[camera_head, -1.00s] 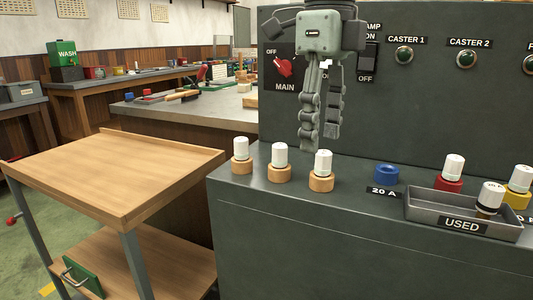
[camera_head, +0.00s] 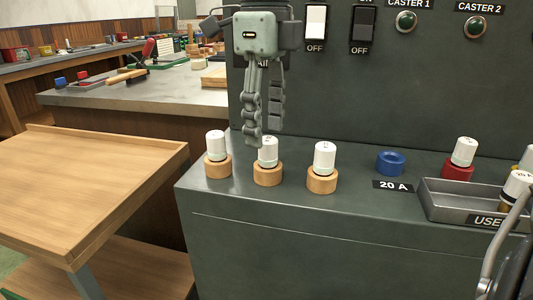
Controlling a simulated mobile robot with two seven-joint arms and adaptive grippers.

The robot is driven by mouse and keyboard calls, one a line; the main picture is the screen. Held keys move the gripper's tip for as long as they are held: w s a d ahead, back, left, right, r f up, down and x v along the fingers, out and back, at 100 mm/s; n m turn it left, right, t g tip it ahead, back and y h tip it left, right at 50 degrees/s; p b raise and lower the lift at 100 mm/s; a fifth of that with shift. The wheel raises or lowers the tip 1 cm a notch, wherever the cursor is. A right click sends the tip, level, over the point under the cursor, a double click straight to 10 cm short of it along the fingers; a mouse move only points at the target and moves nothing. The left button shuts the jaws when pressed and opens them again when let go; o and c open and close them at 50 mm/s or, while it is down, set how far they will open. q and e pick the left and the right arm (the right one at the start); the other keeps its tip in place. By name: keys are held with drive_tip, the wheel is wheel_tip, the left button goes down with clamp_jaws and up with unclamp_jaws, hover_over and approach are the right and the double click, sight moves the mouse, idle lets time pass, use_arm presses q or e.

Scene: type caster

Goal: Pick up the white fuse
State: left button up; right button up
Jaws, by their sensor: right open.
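Three white fuses stand upright in round wooden holders on the grey-green console: a left fuse (camera_head: 216,146), a middle fuse (camera_head: 268,153) and a right fuse (camera_head: 322,158). Another white-topped fuse (camera_head: 462,152) stands in a red holder farther right. My right gripper (camera_head: 264,138) points down, open and empty, with its fingertips at the top of the middle fuse in the picture. One finger partly covers that fuse's upper left edge. I cannot tell whether they touch.
An empty blue holder (camera_head: 391,162) sits behind the 20 A label (camera_head: 393,185). The grey USED tray (camera_head: 447,207) holds a fuse at right. The upright panel (camera_head: 340,95) with switches rises close behind the gripper. A wooden cart (camera_head: 90,185) stands at left.

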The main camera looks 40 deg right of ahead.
sight(268, 139)
drive_tip(key=f, duration=0.3)
drive_tip(key=shift+s+d+f, duration=0.1)
drive_tip(key=shift+d+f, duration=0.1)
drive_tip(key=shift+f, duration=0.1)
clamp_jaws()
